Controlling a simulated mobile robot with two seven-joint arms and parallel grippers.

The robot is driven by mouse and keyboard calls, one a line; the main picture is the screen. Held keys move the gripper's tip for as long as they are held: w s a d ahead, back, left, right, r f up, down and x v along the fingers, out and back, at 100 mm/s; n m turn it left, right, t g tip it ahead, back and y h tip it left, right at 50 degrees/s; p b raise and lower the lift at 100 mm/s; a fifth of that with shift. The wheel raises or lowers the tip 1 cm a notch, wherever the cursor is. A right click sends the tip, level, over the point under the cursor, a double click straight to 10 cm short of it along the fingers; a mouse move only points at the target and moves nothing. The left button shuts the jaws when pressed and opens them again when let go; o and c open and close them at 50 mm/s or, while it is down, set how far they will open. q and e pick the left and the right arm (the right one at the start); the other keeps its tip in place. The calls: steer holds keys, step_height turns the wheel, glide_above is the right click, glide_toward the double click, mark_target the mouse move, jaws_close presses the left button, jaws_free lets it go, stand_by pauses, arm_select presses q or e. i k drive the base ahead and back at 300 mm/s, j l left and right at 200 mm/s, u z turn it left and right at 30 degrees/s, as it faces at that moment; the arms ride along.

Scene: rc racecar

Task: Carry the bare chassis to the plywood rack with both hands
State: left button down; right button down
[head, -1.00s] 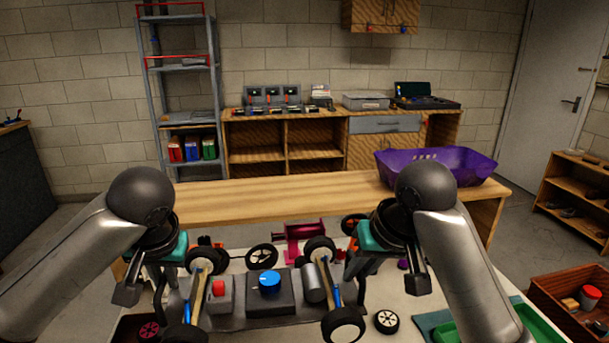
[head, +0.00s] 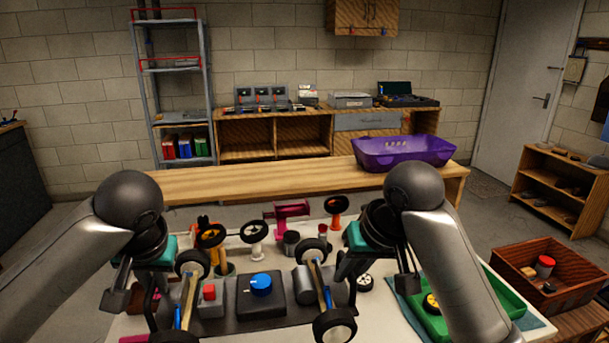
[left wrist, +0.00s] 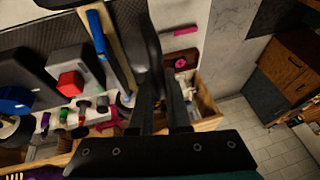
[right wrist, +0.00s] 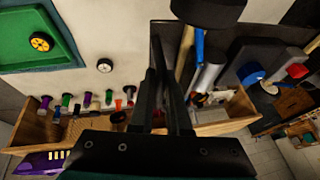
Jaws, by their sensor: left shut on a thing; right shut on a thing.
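A low wooden rack (head: 545,192), possibly the plywood one, stands at right.
Wheels on coloured stands, a magenta part (head: 290,211) and a green tray (head: 470,322) are on the table. A brown crate (head: 522,268) is at right. A wooden bench (head: 260,186) with a purple bin (head: 400,153) lies behind. Floor shows between bench and rack.

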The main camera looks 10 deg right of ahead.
mark_target(204, 180)
steer(key=k+z, duration=0.15)
steer(key=z, duration=2.05)
steer(key=k+j, duration=0.2)
steer(key=j, duration=0.15)
steer(key=k+j+z, duration=0.1)
steer(key=k+j, duration=0.15)
steer(key=j, duration=0.15)
steer(key=k+j, duration=0.25)
steer(key=j, duration=0.15)
steer(key=k+j, duration=0.2)
steer(key=j, duration=0.2)
steer(key=k+j, duration=0.25)
steer(key=j, duration=0.15)
steer(key=k+j, duration=0.2)
steer(key=j, duration=0.2)
steer(key=k+j, duration=0.25)
steer(key=j, duration=0.15)
steer(key=k+j, duration=0.2)
steer(key=j, duration=0.2)
steer(key=k+j, duration=0.25)
steer(key=j, duration=0.15)
steer(key=k+j, duration=0.25)
steer(key=j, duration=0.15)
